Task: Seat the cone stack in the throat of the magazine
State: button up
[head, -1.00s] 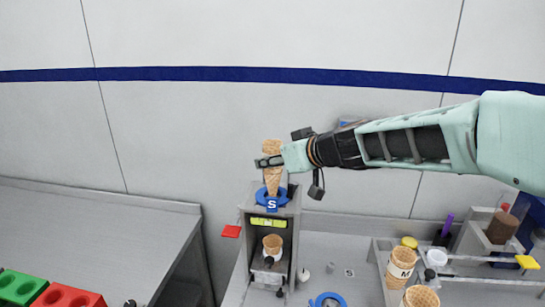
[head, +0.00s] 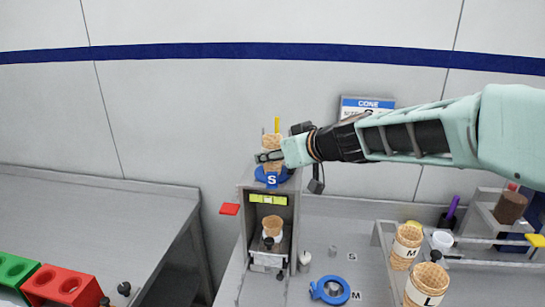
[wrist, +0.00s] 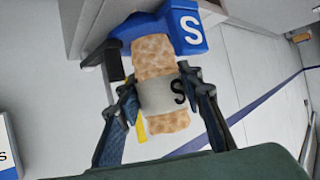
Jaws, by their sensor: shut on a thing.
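The cone stack (head: 272,143) is a tan waffle column with a pale band marked S, which shows in the wrist view (wrist: 155,97). My gripper (head: 270,157) is shut on the band, one finger on each side (wrist: 155,98). The magazine (head: 246,215) is a grey box with a blue throat ring marked S (head: 272,178) on top. The stack stands about upright over the ring, its lower end at or inside it. The ring also shows in the wrist view (wrist: 188,28). How deep the stack sits is hidden.
A single cone (head: 272,225) stands inside the magazine's front opening. A loose blue ring (head: 330,290) lies on the bench at right. Stacks marked M (head: 405,247) and L (head: 427,286) stand in a rack. A red flag (head: 230,209) sticks out at the magazine's left.

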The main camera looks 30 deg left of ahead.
dwell(0.3)
jog(key=o, duration=0.9)
jog(key=shift+o, duration=0.2)
jog(key=shift+v, duration=3.8)
